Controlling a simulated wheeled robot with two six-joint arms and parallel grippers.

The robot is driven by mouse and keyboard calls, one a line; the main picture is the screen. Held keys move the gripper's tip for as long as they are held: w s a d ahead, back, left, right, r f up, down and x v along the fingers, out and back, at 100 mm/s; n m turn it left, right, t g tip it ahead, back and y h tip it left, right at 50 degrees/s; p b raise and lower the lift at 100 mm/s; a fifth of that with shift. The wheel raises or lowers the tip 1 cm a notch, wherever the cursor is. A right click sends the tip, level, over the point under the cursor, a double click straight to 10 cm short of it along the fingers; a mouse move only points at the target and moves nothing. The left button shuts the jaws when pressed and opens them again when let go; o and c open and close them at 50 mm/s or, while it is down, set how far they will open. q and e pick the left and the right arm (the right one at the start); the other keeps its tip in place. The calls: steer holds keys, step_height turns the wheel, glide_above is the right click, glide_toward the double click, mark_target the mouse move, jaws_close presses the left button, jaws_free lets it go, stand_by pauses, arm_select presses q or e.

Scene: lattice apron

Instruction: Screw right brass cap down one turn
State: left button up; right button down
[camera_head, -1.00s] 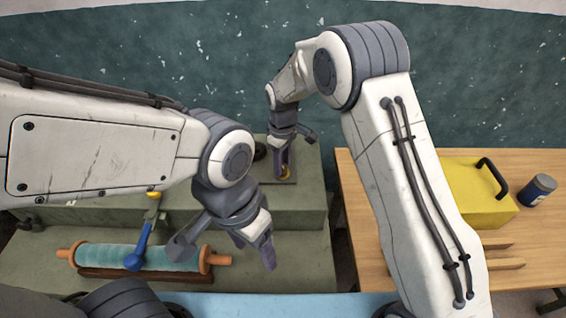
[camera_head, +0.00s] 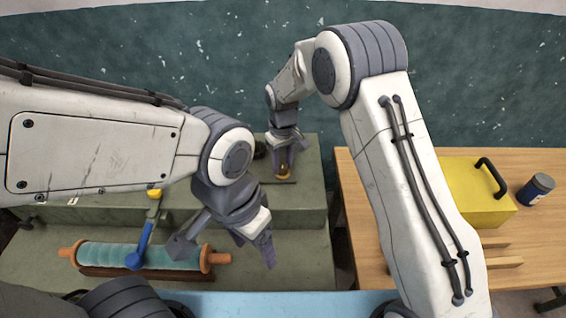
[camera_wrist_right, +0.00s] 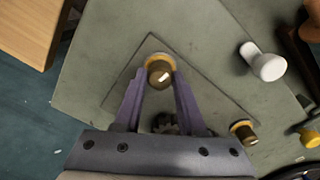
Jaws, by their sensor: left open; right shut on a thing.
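The right brass cap (camera_head: 282,173) stands on a dark square plate on the raised green-grey bench. It also shows in the right wrist view (camera_wrist_right: 159,72) with an orange-yellow ring around its base. My right gripper (camera_head: 280,168) points down at it, and its two purple-grey fingers (camera_wrist_right: 160,80) are shut on the cap's sides. A second brass cap (camera_wrist_right: 243,132) with a yellow ring stands off the plate's corner. My left gripper (camera_head: 256,242) is open and empty above the lower bench, apart from the cap.
A white knob (camera_wrist_right: 268,66) stands beside the plate. A teal roller (camera_head: 165,257) with orange ends and a blue-handled lever (camera_head: 140,250) lie front left. A yellow box (camera_head: 478,198) and a dark blue jar (camera_head: 536,191) stand on the wooden table at right.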

mark_target(282, 165)
steer(key=shift+c, duration=2.4)
jaws_free()
step_height(282, 165, up, 10)
steer(key=b, duration=0.1)
steer(key=shift+r+b, duration=0.25)
steer(key=shift+b, duration=0.05)
